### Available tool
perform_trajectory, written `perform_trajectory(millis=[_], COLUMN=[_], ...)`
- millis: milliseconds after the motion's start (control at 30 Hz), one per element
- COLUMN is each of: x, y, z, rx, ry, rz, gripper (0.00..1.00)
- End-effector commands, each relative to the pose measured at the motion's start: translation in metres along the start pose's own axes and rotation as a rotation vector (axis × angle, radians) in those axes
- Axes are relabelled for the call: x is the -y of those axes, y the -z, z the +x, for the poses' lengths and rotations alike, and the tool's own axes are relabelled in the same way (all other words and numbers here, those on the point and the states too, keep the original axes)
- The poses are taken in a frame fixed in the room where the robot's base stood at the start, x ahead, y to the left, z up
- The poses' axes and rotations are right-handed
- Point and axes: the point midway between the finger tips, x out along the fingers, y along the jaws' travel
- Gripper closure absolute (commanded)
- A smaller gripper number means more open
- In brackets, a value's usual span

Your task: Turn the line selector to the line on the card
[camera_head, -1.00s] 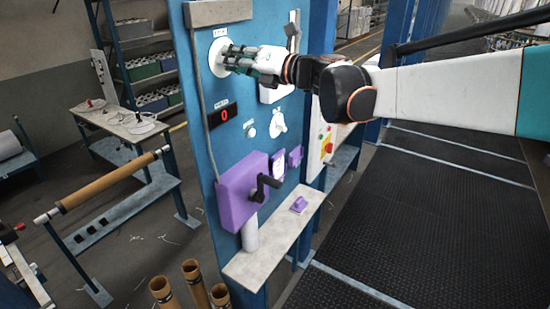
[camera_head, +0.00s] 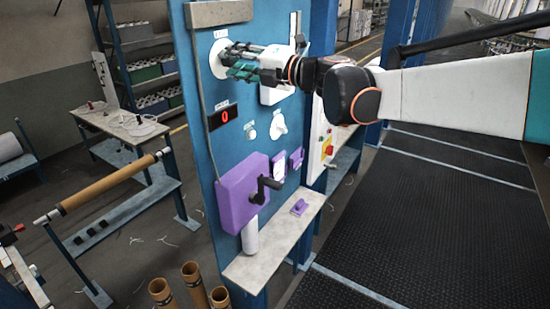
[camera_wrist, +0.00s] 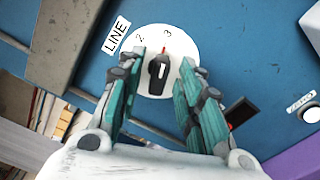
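The line selector is a white round dial (camera_head: 217,56) high on the blue panel, partly hidden by my fingers in the head view. In the wrist view the dial (camera_wrist: 146,83) has a black knob (camera_wrist: 159,73) with a red mark, which points toward the 3. A 2 shows left of the 3, beside a LINE label (camera_wrist: 115,34); other numbers are hidden. My gripper (camera_wrist: 163,62) is open, with its green-black fingers on either side of the knob and visible gaps. In the head view my gripper (camera_head: 232,62) is just off the dial. I cannot identify a readable card.
Below the dial are a red display (camera_head: 223,115) reading 0, a white knob (camera_head: 278,126), and a purple box (camera_head: 242,190) with a black crank (camera_head: 262,188). A shelf (camera_head: 270,245) juts out below. A grey conduit (camera_head: 200,90) runs down the panel's left edge.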

Motion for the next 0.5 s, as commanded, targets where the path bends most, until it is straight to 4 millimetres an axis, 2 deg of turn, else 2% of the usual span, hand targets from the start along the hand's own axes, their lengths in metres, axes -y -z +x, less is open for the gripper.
perform_trajectory(millis=[300, 500], x=[0.0, 0.0], y=[-0.001, -0.001], z=[-0.044, -0.063], rx=[0.003, 0.002], ry=[0.001, 0.0], rz=[0.0, 0.0], gripper=[0.67, 0.67])
